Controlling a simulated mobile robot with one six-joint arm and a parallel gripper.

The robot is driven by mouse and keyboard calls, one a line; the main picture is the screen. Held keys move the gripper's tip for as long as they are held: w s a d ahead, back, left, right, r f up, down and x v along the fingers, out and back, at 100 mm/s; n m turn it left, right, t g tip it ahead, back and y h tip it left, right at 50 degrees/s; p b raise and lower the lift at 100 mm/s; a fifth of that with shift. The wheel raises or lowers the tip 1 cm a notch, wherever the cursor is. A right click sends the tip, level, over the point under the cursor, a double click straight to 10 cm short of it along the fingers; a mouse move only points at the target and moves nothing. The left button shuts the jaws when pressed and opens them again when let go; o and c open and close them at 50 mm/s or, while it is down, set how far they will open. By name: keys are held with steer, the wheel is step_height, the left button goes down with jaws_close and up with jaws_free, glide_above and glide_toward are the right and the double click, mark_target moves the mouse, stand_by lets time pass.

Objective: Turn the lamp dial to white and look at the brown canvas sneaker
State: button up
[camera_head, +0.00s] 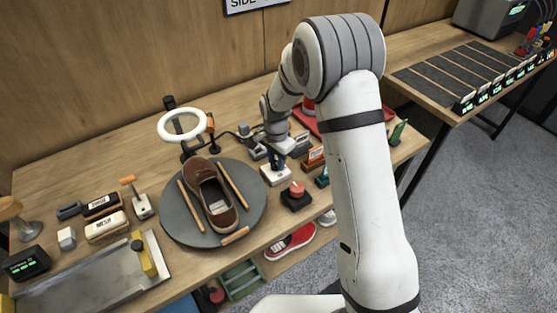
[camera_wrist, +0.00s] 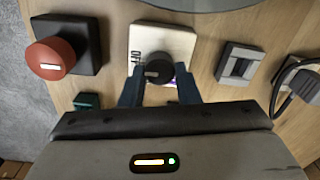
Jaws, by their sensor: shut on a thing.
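The brown canvas sneaker (camera_head: 224,217) lies on a round grey turntable (camera_head: 254,181) between wooden pegs. A white ring lamp (camera_head: 164,134) stands behind it. The lamp dial is a black knob (camera_wrist: 157,72) on a white plate (camera_wrist: 178,39); the plate also shows in the head view (camera_head: 276,179). My gripper (camera_wrist: 159,86) is shut on the knob, with one blue-grey finger on each side. In the head view my gripper (camera_head: 278,160) is low over the plate.
A red knob on a black base (camera_head: 296,197) sits close to the dial plate, also in the wrist view (camera_wrist: 48,57). A grey switch block (camera_wrist: 240,65) is on the other side. Brushes (camera_head: 107,227) and a metal tray (camera_head: 100,278) lie left of the turntable.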

mark_target(276, 162)
steer(key=n+b, duration=0.1)
steer(key=n, duration=0.1)
steer(key=n+b, duration=0.2)
steer(key=n, duration=0.1)
steer(key=shift+a+f+n, duration=0.15)
steer(key=shift+n, duration=0.15)
steer(key=n+b, duration=0.2)
steer(key=n, duration=0.3)
steer(key=shift+s+n, duration=0.1)
steer(key=shift+n, duration=0.2)
steer(key=o, duration=1)
steer(key=shift+r+b, duration=0.25)
steer(key=shift+b, duration=0.05)
step_height(276, 162, up, 7)
steer(key=shift+f+b, duration=0.1)
steer(key=shift+b, duration=0.2)
steer(key=shift+r, duration=0.4)
